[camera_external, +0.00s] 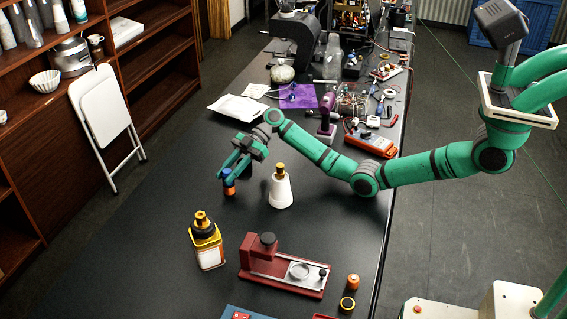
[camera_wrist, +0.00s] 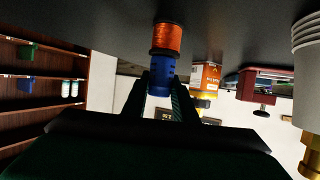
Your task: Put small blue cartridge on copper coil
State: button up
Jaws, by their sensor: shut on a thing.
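My gripper (camera_external: 229,170) points down over the dark table, left of the white bottle. Its green fingers are shut on the small blue cartridge (camera_wrist: 163,80), which sticks out past the fingertips. The cartridge also shows in the external view (camera_external: 228,186). The copper coil (camera_wrist: 167,40), orange with dark rims, stands on the table and shows just below the gripper in the external view (camera_external: 229,182). The cartridge is in line with the coil, end to end. I cannot tell whether they touch or a thin gap is left.
A white bottle with a brass top (camera_external: 281,190) stands close to the right of my gripper. A yellow bottle (camera_external: 206,247) and a red device (camera_external: 285,270) stand nearer the front. Tools and a purple sheet (camera_external: 298,96) lie at the back. The table to the left is clear.

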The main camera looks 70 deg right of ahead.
jog(key=shift+f, duration=0.1)
jog(key=o, duration=1)
jog(key=shift+o, duration=0.2)
jog(key=shift+d, duration=0.1)
jog(key=v, duration=1.2)
jog(key=shift+s, duration=0.1)
